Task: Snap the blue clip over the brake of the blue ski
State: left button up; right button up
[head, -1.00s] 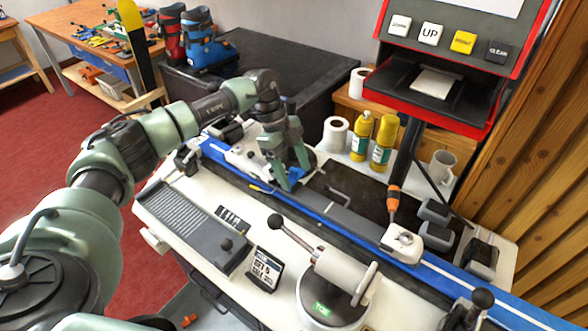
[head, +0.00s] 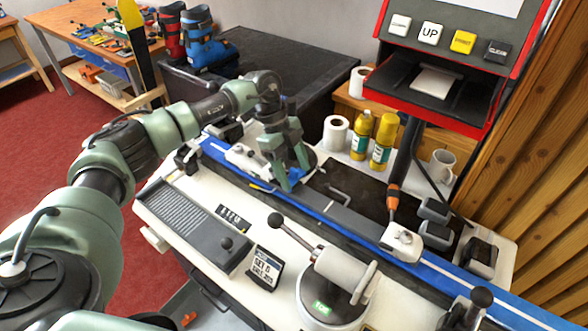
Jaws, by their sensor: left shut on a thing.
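The blue ski (head: 340,214) lies base-down along the bench, running from upper left to lower right, with a white binding part (head: 240,153) and a white heel part (head: 401,243) on it. My left gripper (head: 287,182) points down at the ski beside the white binding part. It is shut on the blue clip, which its fingers mostly hide. A thin brake arm with a yellow end (head: 262,187) sticks out at the ski's near edge, just left of the fingertips. Whether the clip touches the brake cannot be told. My right gripper is out of view.
A vise with a ball-ended lever (head: 293,236) stands in front of the ski. A small display card (head: 265,268) and grey ribbed tray (head: 190,222) lie at the near left. Yellow bottles (head: 382,143), a screwdriver (head: 393,200) and a mug (head: 441,166) stand behind.

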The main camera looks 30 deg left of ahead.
aim_at(293, 177)
pick_arm(q)
jog(key=shift+f+b, duration=0.75)
jog(key=shift+f, duration=1)
jog(key=o, duration=1.7)
jog(key=shift+o, duration=0.2)
jog(key=shift+r, duration=0.15)
jog(key=shift+r+p, duration=4.7)
jog(key=shift+r, duration=0.3)
jog(key=shift+s+f, duration=0.1)
jog(key=shift+f, duration=0.05)
